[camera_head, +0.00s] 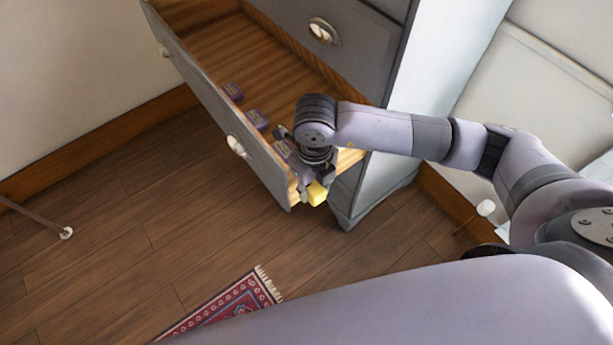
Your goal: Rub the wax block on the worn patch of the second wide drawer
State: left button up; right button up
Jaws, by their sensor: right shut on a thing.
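A wide grey drawer (205,100) with a bare wood inside is pulled out from a grey chest (352,40). My right gripper (316,188) comes in from the right and is shut on a yellow wax block (318,194). The block is at the drawer's near right corner, by the end of its front panel. I cannot tell whether it touches the wood. The worn patch cannot be made out; my right gripper and wrist cover part of that corner. My left gripper is not in view.
Several small purple packets (256,119) lie in the drawer along its front. The drawer front has round pale knobs (236,146). A red patterned rug (235,300) lies on the wooden floor (110,240). Floor left of the drawer is mostly clear.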

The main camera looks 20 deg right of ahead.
jog(key=shift+s+d, duration=0.3)
jog(key=shift+s, duration=0.5)
jog(key=shift+s+d, duration=0.35)
jog(key=shift+s, duration=0.5)
jog(key=shift+s+d, duration=0.3)
jog(key=shift+s, duration=0.5)
jog(key=shift+p, duration=0.3)
